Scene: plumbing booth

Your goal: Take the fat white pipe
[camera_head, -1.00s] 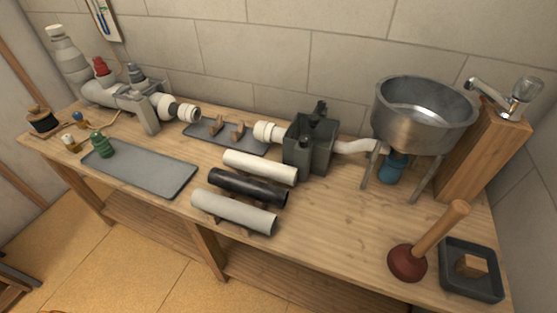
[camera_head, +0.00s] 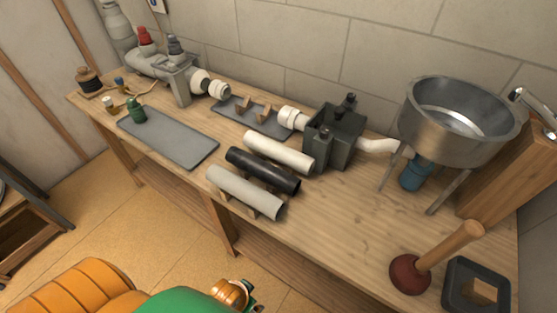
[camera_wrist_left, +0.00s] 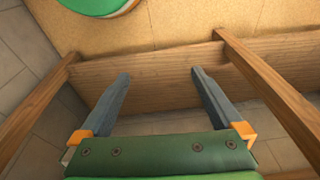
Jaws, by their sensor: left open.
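The fat white pipe (camera_head: 278,152) lies at the back of a row of three pipes on the workbench (camera_head: 330,232). A black pipe (camera_head: 262,170) lies in front of it, and a light grey pipe (camera_head: 245,193) is nearest the bench's front edge. In the left wrist view my left gripper (camera_wrist_left: 158,72) is open, with nothing between its fingers. It points at wooden beams and the floor, and no pipe shows there. My right gripper is out of sight.
A dark box fitting (camera_head: 335,135) stands just right of the white pipe. A metal basin (camera_head: 458,130) on legs and a plunger (camera_head: 412,272) are farther right. A grey mat (camera_head: 175,140) lies left of the pipes. Bare bench top lies right of them.

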